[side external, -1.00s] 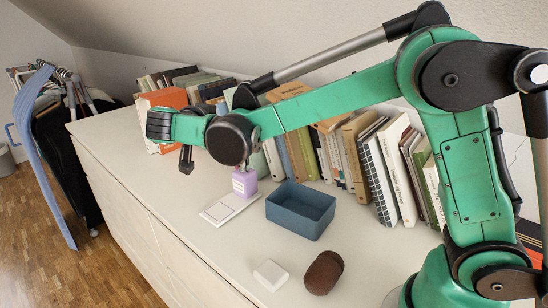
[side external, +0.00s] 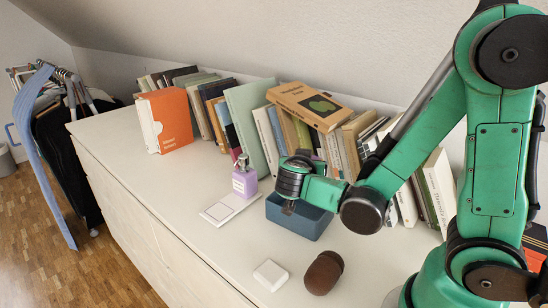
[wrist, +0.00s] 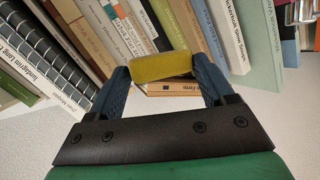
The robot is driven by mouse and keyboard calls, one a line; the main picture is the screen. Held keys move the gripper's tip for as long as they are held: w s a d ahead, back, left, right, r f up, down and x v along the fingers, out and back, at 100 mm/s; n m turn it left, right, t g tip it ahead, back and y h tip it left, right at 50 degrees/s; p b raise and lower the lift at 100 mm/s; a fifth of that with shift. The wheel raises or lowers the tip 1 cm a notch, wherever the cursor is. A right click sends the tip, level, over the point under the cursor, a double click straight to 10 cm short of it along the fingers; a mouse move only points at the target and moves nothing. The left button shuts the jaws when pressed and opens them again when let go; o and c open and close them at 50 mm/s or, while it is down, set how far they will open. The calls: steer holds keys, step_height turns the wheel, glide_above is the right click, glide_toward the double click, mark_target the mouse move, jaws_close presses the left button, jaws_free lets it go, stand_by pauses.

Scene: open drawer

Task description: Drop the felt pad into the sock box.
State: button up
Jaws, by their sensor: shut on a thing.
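The felt pad (wrist: 162,67), a yellow block, is held between my gripper's two blue fingers in the wrist view. My gripper (side external: 288,208) is shut on it. In the side external view my gripper points down over the blue open-topped box (side external: 301,225), which I take as the sock box. The gripper hides much of the box's opening and back. The pad shows there only as a small dark yellowish patch, and I cannot tell whether it is below the rim. The box itself does not stand out in the wrist view.
A purple bottle (side external: 244,183) and a flat white panel (side external: 229,208) stand left of the box. A white block (side external: 270,275) and a brown rounded object (side external: 323,272) lie in front. Books (side external: 247,125) line the wall behind. The dresser top at front left is clear.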

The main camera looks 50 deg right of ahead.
steer(key=shift+f, duration=1)
steer(key=o, duration=1.2)
steer(key=shift+o, duration=0.2)
steer(key=shift+v, duration=2.85)
steer(key=s+a+r+n+t+y, duration=0.1)
steer(key=a+n+y, duration=0.4)
steer(key=n+y, duration=0.7)
steer(key=shift+s+a+r+n, duration=0.15)
steer(key=shift+a+r+n, duration=0.1)
steer(key=shift+a+n, duration=0.15)
